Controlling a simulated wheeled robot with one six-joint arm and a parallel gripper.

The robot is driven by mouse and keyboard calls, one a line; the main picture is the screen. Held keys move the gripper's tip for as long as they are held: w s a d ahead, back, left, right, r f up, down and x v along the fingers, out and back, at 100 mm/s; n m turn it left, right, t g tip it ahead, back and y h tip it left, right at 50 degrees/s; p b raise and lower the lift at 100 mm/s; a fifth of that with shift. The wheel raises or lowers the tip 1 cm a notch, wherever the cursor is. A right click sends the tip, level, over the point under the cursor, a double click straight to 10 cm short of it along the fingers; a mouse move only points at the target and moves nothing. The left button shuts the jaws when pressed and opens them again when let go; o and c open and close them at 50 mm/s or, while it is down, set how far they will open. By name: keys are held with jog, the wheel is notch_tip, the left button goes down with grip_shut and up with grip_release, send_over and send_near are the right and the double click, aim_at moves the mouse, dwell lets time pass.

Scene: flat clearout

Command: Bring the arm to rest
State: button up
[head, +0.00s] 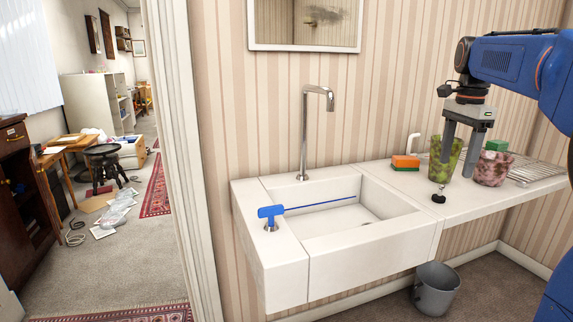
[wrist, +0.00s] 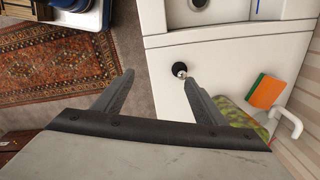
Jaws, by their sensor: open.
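My arm (head: 510,62) reaches in from the upper right of the head view, bent, with my gripper (head: 457,168) pointing down over the counter (head: 455,208) right of the sink. The gripper is open and nothing shows between its fingers. In the wrist view, the two fingers of my gripper (wrist: 159,76) stand wide apart. A small black stopper with a metal knob (head: 438,197) stands on the counter below the fingertips. In the wrist view this stopper (wrist: 180,70) appears near the right fingertip; whether they touch is unclear.
An orange sponge (head: 405,162), wire rack (head: 535,171) and sink (head: 280,283) with a blue T-shaped handle (head: 270,212) are near. A grey bucket (head: 436,290) stands below.

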jog(key=s+a+f+n+t, duration=0.1)
jog(key=s+a+f+n, duration=0.4)
jog(key=s+f, duration=0.3)
jog(key=s+a+f+n+t, duration=0.2)
jog(key=s+a+f+n, duration=0.3)
jog(key=s+f, duration=0.3)
jog(key=s+a+f+n+t, duration=0.1)
jog(key=s+a+f+n, duration=0.4)
jog(key=s, duration=0.8)
notch_tip(320, 180, down, 4)
jog(key=shift+s+r+n, duration=0.2)
jog(key=shift+s+n, duration=0.1)
jog(key=shift+n, duration=0.8)
